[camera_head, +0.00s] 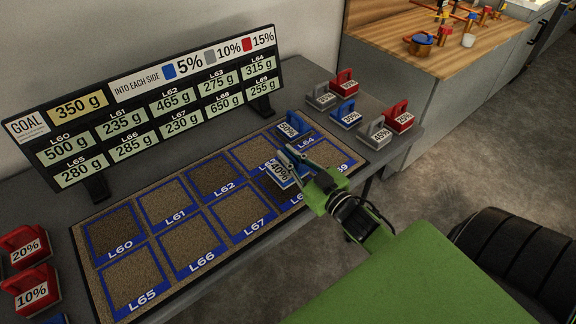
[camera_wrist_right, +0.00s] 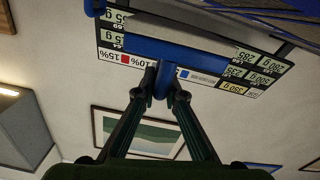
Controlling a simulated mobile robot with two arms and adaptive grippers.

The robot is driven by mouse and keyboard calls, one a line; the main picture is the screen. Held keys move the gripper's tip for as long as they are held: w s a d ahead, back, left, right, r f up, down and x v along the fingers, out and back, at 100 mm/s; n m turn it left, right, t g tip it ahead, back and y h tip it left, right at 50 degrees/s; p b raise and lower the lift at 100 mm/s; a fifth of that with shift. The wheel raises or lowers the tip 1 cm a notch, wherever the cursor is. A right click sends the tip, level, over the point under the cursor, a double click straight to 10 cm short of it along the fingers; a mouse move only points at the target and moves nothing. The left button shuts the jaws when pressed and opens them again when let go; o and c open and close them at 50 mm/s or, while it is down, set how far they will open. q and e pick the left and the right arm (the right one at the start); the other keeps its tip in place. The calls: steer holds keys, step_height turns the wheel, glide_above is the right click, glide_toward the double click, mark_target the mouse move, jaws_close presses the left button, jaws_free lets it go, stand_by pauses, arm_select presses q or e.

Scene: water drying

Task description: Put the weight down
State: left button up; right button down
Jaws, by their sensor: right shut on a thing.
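My right gripper (camera_head: 287,158) reaches in from the lower right and is shut on the handle of a blue weight (camera_head: 281,178) with a pale label that seems to read 40%. The weight is over the right part of the mat (camera_head: 150,300), near the squares L67 and L68; I cannot tell whether it touches the mat. In the right wrist view the fingers (camera_wrist_right: 160,82) close on the blue handle (camera_wrist_right: 164,78). Another blue weight (camera_head: 291,128) stands at the mat's back edge, just behind the gripper. My left gripper is not in view.
The goal board (camera_head: 150,104) stands behind the mat. Several weights, including a grey one (camera_head: 376,134) and a red one (camera_head: 399,118), stand to the right. Two red weights (camera_head: 24,247) (camera_head: 34,291) stand at the left. The mat's left squares are bare.

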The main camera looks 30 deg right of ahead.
steer(key=f, duration=0.3)
steer(key=shift+a+f, duration=0.2)
steer(key=shift+f, duration=0.05)
steer(key=c, duration=2.1)
jaws_free()
steer(key=shift+s+f, duration=0.1)
steer(key=shift+s, duration=0.15)
steer(key=s+b, duration=0.1)
steer(key=s, duration=1)
steer(key=shift+s+d, duration=0.25)
steer(key=shift+d, duration=0.1)
